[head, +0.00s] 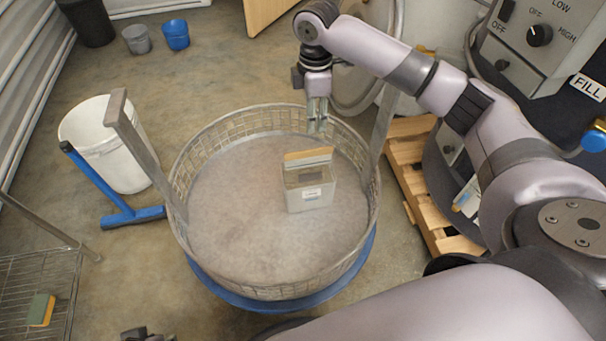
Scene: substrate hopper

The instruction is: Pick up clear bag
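A small dark part at the bottom edge (146,335) looks like my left gripper, mostly cut off.
The basket has a blue base (262,302) and upright metal bars at its left (143,150) and right sides. A white bucket (105,150) and a blue T-shaped tool (110,195) stand left. A wooden pallet (418,185) and a control panel (545,45) are right.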

